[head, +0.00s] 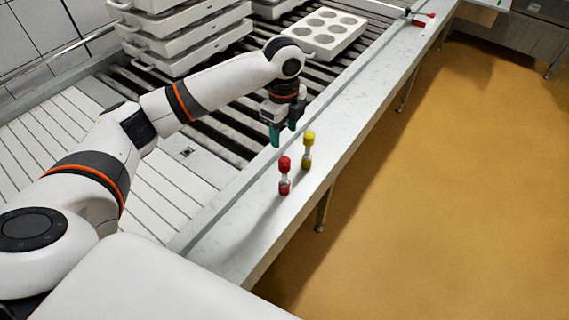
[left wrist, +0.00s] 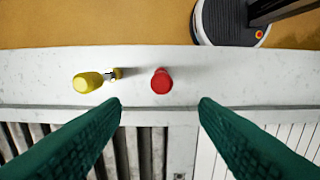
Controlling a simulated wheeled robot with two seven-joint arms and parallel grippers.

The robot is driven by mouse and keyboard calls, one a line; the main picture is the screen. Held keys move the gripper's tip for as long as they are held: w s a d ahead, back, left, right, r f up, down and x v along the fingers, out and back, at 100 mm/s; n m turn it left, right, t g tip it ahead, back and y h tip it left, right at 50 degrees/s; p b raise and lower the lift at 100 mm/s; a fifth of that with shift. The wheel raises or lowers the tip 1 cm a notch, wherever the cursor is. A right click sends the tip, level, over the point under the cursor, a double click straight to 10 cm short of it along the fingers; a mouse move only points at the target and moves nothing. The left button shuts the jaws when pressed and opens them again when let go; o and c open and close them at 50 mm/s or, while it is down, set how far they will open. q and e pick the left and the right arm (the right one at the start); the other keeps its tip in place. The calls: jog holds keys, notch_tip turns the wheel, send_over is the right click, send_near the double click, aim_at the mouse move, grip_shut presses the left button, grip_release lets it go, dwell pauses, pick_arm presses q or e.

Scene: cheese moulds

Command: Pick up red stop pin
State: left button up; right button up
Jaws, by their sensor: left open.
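The red stop pin (head: 285,175) stands upright on the pale ledge, with a red top, a metal neck and a red base. In the left wrist view its round red top (left wrist: 161,81) shows ahead of and between my fingers. A yellow pin (head: 307,150) stands upright beside it, further along the ledge; it also shows in the left wrist view (left wrist: 88,82). My left gripper (head: 283,134) is open and empty, pointing down above the ledge's inner edge, short of the red pin. Its green fingers (left wrist: 160,110) are wide apart. My right gripper is not in view.
The pale ledge (head: 349,125) runs along the roller conveyor (head: 222,141). Stacked white moulds (head: 186,40) and a mould with round holes (head: 325,34) stand on the conveyor. A red-ended item (head: 420,20) lies far along the ledge. Open yellow floor (head: 450,180) is to the right.

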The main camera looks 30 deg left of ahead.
aim_at(285, 159)
pick_arm(q)
jog(key=shift+a+f, duration=0.1)
jog(key=shift+f, duration=0.3)
notch_tip(285, 159, down, 5)
jog(key=shift+f+p, duration=0.1)
jog(key=shift+p, duration=0.4)
jog(key=f, duration=0.1)
jog(key=f+p, duration=0.1)
jog(key=f, duration=0.2)
jog(key=shift+s+d+f, duration=0.2)
jog(key=shift+d+f, duration=0.05)
jog(key=shift+f, duration=0.55)
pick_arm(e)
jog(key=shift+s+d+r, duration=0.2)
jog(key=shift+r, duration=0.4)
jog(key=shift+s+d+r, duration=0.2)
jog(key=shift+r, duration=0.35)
pick_arm(q)
jog(key=shift+c, duration=1.4)
grip_shut()
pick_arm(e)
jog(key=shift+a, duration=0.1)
